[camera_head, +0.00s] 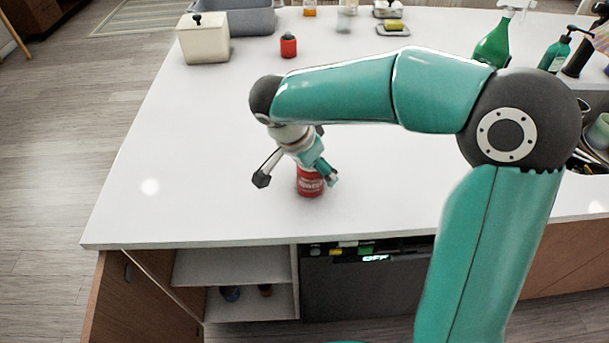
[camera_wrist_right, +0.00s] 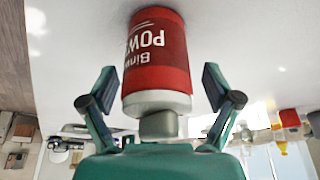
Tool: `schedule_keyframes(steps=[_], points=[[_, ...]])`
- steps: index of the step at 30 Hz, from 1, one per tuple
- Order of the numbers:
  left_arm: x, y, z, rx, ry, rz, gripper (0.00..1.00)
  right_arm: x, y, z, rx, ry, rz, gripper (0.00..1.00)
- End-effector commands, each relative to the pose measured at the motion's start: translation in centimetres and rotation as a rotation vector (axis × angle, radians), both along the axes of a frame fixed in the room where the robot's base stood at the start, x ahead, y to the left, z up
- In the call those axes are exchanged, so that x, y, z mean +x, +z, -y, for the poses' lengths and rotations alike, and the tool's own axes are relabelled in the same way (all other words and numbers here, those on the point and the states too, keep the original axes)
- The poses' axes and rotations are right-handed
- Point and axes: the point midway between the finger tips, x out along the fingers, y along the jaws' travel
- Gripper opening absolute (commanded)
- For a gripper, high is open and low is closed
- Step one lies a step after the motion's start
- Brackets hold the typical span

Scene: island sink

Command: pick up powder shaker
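The powder shaker (camera_head: 310,183), a red cylinder with white lettering, stands upright on the white counter near its front edge. It fills the upper middle of the right wrist view (camera_wrist_right: 157,55), where it appears upside down with a pale band and a narrower grey part below the red. My right gripper (camera_head: 297,179) is open at the shaker. In the right wrist view its two fingers (camera_wrist_right: 157,90) are spread to either side of the shaker, with a gap visible on each side. The gripper partly hides the shaker's top in the head view. My left gripper is not in view.
A red container (camera_head: 288,47), white canister (camera_head: 204,42) and grey tub (camera_head: 250,20) stand toward the back left. A green spray bottle (camera_head: 493,46) and soap bottle (camera_head: 553,56) stand at the right near the sink. Counter around the shaker is clear. An open shelf cabinet (camera_head: 233,267) is below.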

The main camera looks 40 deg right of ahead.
Motion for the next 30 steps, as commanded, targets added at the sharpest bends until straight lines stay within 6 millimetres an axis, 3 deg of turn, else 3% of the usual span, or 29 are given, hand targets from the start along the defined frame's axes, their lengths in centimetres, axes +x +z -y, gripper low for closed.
schedule_keyframes(steps=[2,12,23,30], points=[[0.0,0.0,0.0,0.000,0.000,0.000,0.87,0.0,0.0,0.0,0.000,0.000,0.000,0.76],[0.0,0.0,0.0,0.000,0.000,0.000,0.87,0.0,0.0,0.0,0.000,0.000,0.000,0.19],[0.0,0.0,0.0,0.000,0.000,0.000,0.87,0.0,0.4,0.0,-0.001,0.001,0.002,0.17],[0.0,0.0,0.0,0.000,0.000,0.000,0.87,0.1,2.6,0.0,-0.001,0.001,0.004,0.17]])
